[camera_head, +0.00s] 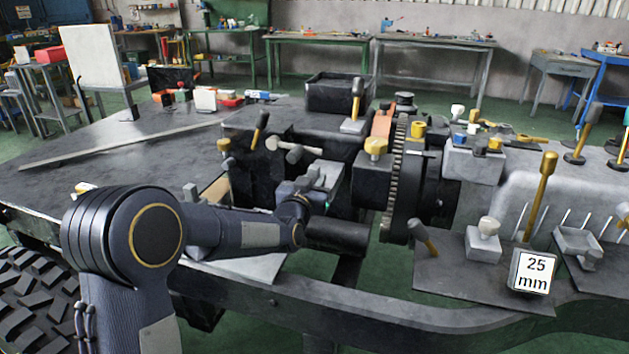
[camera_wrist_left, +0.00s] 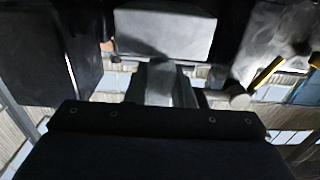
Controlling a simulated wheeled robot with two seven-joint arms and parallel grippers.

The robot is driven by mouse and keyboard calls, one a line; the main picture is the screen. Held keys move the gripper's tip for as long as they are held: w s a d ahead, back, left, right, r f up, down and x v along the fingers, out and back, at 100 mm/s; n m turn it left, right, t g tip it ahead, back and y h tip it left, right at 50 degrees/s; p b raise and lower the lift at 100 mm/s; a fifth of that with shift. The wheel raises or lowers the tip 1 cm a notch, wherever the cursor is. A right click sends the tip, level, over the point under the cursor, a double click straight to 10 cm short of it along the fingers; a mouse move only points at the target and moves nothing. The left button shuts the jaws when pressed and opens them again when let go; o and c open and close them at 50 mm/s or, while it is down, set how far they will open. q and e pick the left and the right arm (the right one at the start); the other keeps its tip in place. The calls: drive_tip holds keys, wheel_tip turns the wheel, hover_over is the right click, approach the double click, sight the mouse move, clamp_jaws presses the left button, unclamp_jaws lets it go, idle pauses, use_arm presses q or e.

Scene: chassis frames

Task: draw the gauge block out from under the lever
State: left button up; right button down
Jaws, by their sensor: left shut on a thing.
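My left gripper (camera_head: 316,192) reaches in from the left to the dark machine at the middle. It is shut on a small grey piece, seen between the fingers in the left wrist view (camera_wrist_left: 165,85); I cannot tell for sure that it is the gauge block. A pale grey block face (camera_wrist_left: 165,30) lies just beyond the fingertips there. A lever with a grey cross head (camera_head: 295,152) stands just above and left of the gripper. A block marked "25 mm" (camera_head: 534,272) stands at the right, by a yellow-handled lever (camera_head: 541,190). My right gripper is out of view.
A toothed gear wheel (camera_head: 399,170) and dark drum stand right of my gripper. A black bin (camera_head: 335,94) and an upright handle on a grey base (camera_head: 353,124) are behind. Chassis rails (camera_head: 390,318) run along the front. The left part of the grey worktop (camera_head: 90,160) is mostly clear.

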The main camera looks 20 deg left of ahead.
use_arm(q)
drive_tip(key=shift+r, duration=0.1)
drive_tip(key=shift+r+p, duration=1.5)
drive_tip(key=shift+r, duration=0.95)
